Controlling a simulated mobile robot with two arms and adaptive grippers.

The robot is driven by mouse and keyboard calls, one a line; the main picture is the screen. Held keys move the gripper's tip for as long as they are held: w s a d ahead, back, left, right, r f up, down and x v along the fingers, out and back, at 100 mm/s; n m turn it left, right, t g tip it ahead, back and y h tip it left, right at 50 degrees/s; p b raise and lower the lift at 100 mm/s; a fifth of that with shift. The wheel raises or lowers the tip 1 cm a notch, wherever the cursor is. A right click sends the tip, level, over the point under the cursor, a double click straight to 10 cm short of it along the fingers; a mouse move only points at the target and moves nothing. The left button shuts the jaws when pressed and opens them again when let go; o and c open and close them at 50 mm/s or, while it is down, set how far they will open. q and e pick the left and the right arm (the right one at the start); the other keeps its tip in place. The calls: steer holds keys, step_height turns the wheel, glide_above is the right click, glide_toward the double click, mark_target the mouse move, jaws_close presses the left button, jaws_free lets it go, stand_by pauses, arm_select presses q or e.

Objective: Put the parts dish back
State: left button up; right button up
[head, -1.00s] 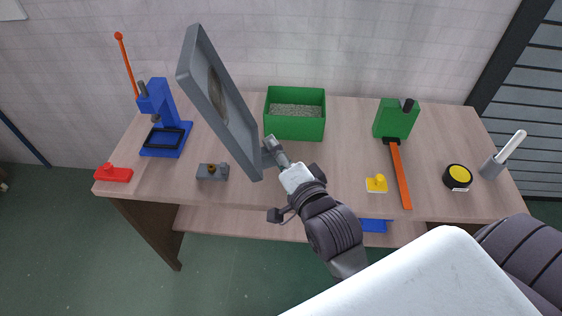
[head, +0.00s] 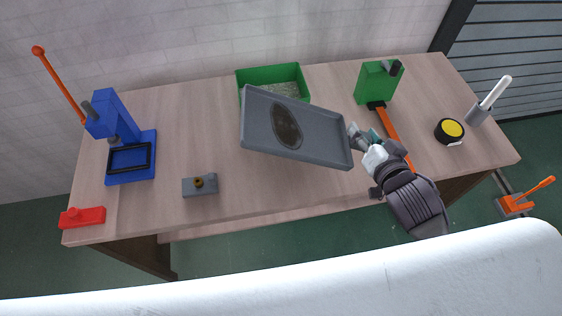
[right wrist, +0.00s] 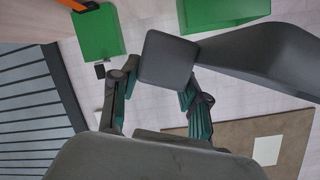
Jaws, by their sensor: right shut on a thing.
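The parts dish (head: 312,128) is a grey shallow rectangular tray with a dark oval patch on its inside. It is held above the middle of the workbench, tilted, with its inside facing my head camera. My right gripper (head: 356,137) is shut on the dish's right edge. In the right wrist view, my right gripper (right wrist: 157,92) has its two fingers on either side of a dark grey part of the dish (right wrist: 166,62). The dish hides the front of the green bin (head: 270,74). My left gripper is not in view.
On the workbench (head: 250,195) are a blue press (head: 118,130), a red block (head: 82,217), a grey block (head: 200,187), a green stand with an orange bar (head: 376,82), a yellow-topped black disc (head: 449,131) and a grey holder (head: 478,114). Bare wood shows between press and dish.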

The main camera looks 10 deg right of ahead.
steer(key=d+f+n, duration=0.2)
steer(key=d+n, duration=0.3)
steer(key=d, duration=0.1)
steer(key=w+a+f, duration=0.2)
steer(key=a, duration=0.1)
steer(key=w+a+f, duration=0.2)
steer(key=a, duration=0.1)
steer(key=w+a+f+p, duration=0.1)
steer(key=w+a+f, duration=0.1)
steer(key=a+f, duration=0.1)
steer(key=shift+w+a, duration=0.1)
steer(key=shift+a, duration=0.05)
steer(key=shift+w+a+f, duration=0.1)
steer(key=shift+w+a, duration=0.05)
steer(key=shift+a, duration=0.05)
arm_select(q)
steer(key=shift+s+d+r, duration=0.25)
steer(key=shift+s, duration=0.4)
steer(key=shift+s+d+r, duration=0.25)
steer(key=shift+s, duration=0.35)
arm_select(e)
steer(key=shift+f, duration=2.05)
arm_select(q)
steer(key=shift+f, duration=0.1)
arm_select(e)
steer(key=shift+f, duration=0.1)
steer(key=o, duration=1.3)
steer(key=shift+o, duration=0.2)
